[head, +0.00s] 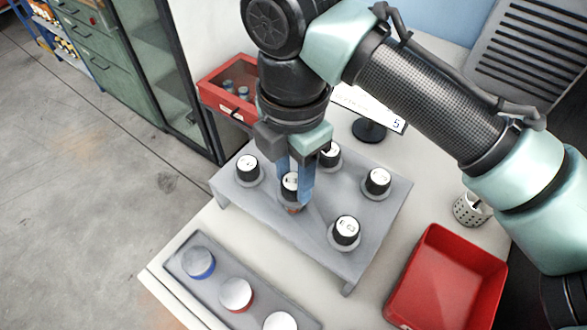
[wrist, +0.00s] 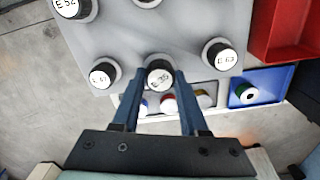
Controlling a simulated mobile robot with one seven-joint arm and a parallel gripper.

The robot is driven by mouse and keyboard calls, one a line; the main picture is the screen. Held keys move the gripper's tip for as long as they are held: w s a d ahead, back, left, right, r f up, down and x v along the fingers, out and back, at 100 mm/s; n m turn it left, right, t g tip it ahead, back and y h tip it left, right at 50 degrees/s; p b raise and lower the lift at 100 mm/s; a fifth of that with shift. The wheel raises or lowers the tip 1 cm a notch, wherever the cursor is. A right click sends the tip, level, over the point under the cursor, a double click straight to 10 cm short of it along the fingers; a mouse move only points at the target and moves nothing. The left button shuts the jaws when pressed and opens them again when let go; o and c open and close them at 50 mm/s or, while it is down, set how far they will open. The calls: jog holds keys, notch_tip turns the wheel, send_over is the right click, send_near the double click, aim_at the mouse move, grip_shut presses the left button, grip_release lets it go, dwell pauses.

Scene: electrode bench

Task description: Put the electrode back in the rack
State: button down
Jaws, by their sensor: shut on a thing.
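The grey raised rack (head: 300,235) holds several black electrodes with white labelled tops, including a front-right one (head: 346,230) and a left one (head: 248,168). My gripper (head: 295,188), with blue fingers, is shut on one black electrode (head: 290,182) with a white top, over the rack's front-left part. In the wrist view that electrode (wrist: 160,77) stands between the fingertips (wrist: 159,80), with a grey socket ring close around or under it. A reddish bit shows at its lower end. Whether it is fully seated cannot be told.
A grey tray (head: 220,268) with several jars, white on top, lies in front of the rack. A red bin (head: 445,280) stands at right. A red box (head: 215,92), a numeric display (head: 385,112) and a perforated cup (head: 470,210) are around the rack.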

jog(key=shift+f, duration=0.6)
jog(key=shift+f+b, duration=0.15)
jog(key=shift+b, duration=0.15)
jog(key=shift+f+b, duration=0.4)
jog(key=shift+f, duration=0.3)
grip_release()
dwell(0.4)
jog(key=shift+r, duration=0.1)
